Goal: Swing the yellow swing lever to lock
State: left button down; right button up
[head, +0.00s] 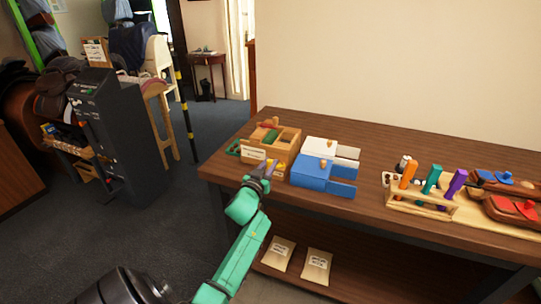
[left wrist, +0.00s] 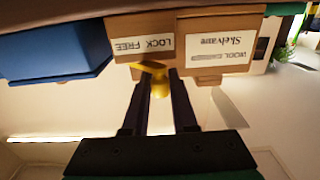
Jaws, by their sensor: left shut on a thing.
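The yellow swing lever (left wrist: 157,87) shows in the left wrist view, in front of a wooden block (left wrist: 122,25) with a label reading LOCK and FREE. That view is upside down. My left gripper (left wrist: 158,80) has its fingers on either side of the lever's knob and is shut on it. In the head view my left gripper (head: 265,169) reaches the front of the wooden fixture near the table's front edge. The lever's exact angle against the label is hard to tell. My right gripper is not in view.
A wooden carder box (head: 256,154) with a label stands beside the lever block. A blue box (head: 312,172) and a white box (head: 322,148) stand just right. A wooden rack (head: 425,203) with coloured handles sits further right on the table (head: 375,150). The table's back is clear.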

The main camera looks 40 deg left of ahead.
pick_arm(q)
jog(key=shift+w+a+r+m+t+h+p, duration=0.1)
jog(key=shift+a+m+t+h+p, duration=0.1)
jog(key=shift+m+h+p, duration=0.3)
jog(key=shift+w+a+r+m+t+h+p, duration=0.1)
jog(key=shift+a+m+h+p, duration=0.1)
jog(key=shift+m+h, duration=0.35)
jog(key=shift+a+f+m+h, duration=0.15)
jog(key=shift+f+m+h, duration=0.1)
jog(key=shift+h, duration=0.7)
jog(key=shift+w+a+f+m+h+b, duration=0.1)
jog(key=shift+w+a+m+h+b, duration=0.05)
jog(key=shift+m+h+b, duration=0.2)
jog(key=shift+w+a+f+m+h+b, duration=0.1)
jog(key=shift+m+h+b, duration=0.25)
jog(key=shift+h, duration=0.25)
jog(key=shift+w+a+f+m+h+b, duration=0.1)
jog(key=shift+m+h+b, duration=0.25)
jog(key=shift+h, duration=0.2)
jog(key=shift+w+r+m+h+b, duration=0.1)
jog(key=shift+w+m+h+b, duration=0.05)
jog(key=shift+m+h+b, duration=0.3)
jog(key=shift+w+r+m+h+b, duration=0.1)
jog(key=shift+m+h+b, duration=0.1)
jog(key=shift+h+b, duration=0.35)
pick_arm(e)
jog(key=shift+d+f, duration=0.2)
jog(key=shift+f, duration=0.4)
